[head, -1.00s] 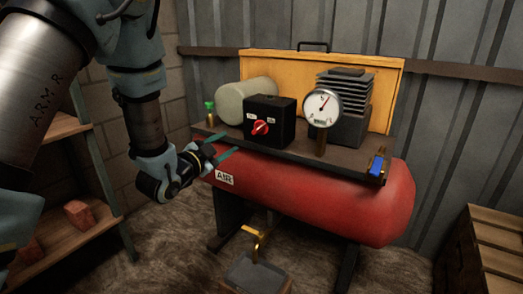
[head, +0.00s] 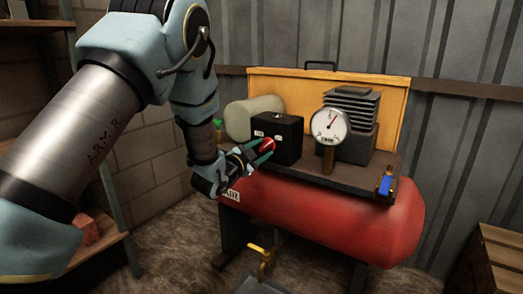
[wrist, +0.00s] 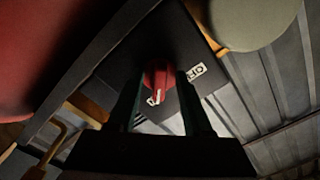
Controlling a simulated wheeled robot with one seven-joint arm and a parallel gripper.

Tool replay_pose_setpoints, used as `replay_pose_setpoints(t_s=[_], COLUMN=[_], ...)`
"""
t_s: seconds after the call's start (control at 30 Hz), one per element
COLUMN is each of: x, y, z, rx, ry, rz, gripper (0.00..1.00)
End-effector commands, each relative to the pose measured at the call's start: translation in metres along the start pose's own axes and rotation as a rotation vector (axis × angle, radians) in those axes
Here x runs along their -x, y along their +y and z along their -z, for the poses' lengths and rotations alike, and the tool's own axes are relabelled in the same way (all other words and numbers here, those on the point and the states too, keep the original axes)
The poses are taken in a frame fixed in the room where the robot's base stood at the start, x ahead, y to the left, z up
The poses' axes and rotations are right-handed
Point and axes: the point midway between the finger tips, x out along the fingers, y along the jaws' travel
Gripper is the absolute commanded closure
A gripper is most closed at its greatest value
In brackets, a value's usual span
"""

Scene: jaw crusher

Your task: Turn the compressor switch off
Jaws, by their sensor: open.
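The compressor switch is a red rotary knob (head: 267,144) on the front of a black box (head: 290,141), which stands on the deck of a red air tank (head: 330,215). My gripper (head: 266,151) is at the knob with its jaws open, one finger to each side of it. In the wrist view the red knob (wrist: 158,78) shows between the two dark fingers (wrist: 158,105), with a white pointer mark on it. Small white labels sit beside the knob, partly hidden. I cannot tell whether the fingers touch the knob.
A pressure gauge (head: 330,125) stands right of the box, before a finned compressor head (head: 350,110). A blue-handled valve (head: 386,186) is at the deck's right end. A brass pedal lever (head: 261,259) stands below. Shelves (head: 95,250) are at left, a wooden crate (head: 497,250) at right.

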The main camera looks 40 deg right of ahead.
Motion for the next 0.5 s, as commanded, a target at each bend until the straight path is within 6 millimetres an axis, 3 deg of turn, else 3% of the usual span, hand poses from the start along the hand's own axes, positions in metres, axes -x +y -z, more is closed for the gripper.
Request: replay_pose_setpoints(t_s=[0.2, 0.5], x=[-0.0001, 0.0001], y=[0.0002, 0.0002], z=[-0.0002, -0.0003], rx=[0.000, 0.001], ry=[-0.001, -0.001], rz=[0.000, 0.000], gripper=[0.50, 0.84])
